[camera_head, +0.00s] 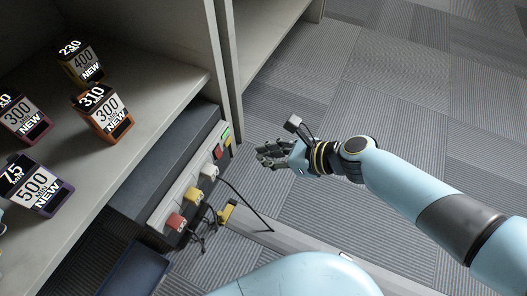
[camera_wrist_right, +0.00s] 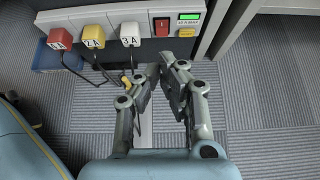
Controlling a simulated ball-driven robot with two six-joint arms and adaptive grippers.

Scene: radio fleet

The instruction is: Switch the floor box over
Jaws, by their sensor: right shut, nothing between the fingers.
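The floor box (camera_head: 158,218) is a long pale strip low against the shelf unit; it also spans the top of the right wrist view (camera_wrist_right: 110,16). It carries a red plug 1A (camera_wrist_right: 60,38), a yellow plug 2A (camera_wrist_right: 93,37) and a white plug 3A (camera_wrist_right: 130,33). Right of them are a red switch (camera_wrist_right: 161,26), a lit green display (camera_wrist_right: 189,17) and a yellow label (camera_wrist_right: 187,32). My right gripper (camera_head: 263,156) is shut and empty, in front of the box's switch end and apart from it. My left gripper is out of view.
A shelf (camera_head: 150,110) above the box holds several labelled packs, one of them orange (camera_head: 101,113). Black cables and a yellow connector (camera_head: 227,211) lie near the floor before the box. Open carpet (camera_head: 390,95) lies to the right.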

